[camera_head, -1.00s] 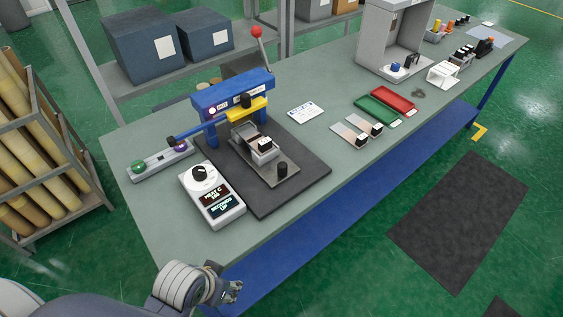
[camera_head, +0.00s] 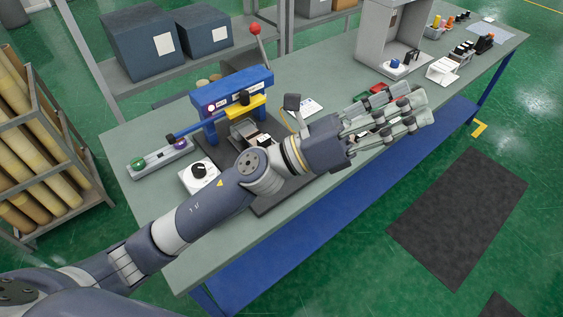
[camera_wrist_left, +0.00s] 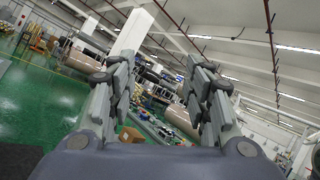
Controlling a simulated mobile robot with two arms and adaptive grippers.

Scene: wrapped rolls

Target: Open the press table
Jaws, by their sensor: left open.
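The blue press (camera_head: 232,97) stands on the far side of the bench, with a yellow part (camera_head: 240,108) on its front and a lever ending in a red ball (camera_head: 254,29) behind it. Its lower table, with a small block (camera_head: 248,131) on it, is partly hidden by my left arm. My left gripper (camera_head: 418,108) reaches over the bench, to the right of the press and apart from it, pointing right. It is open and empty; the left wrist view shows its fingers (camera_wrist_left: 158,75) spread apart. My right gripper is out of view.
The control box (camera_head: 199,176) and black mat (camera_head: 262,208) are partly covered by my arm. A rail with green and purple knobs (camera_head: 160,160) lies left. A grey cabinet (camera_head: 390,40) stands behind my gripper. My fingers partly hide a red tray (camera_head: 376,98).

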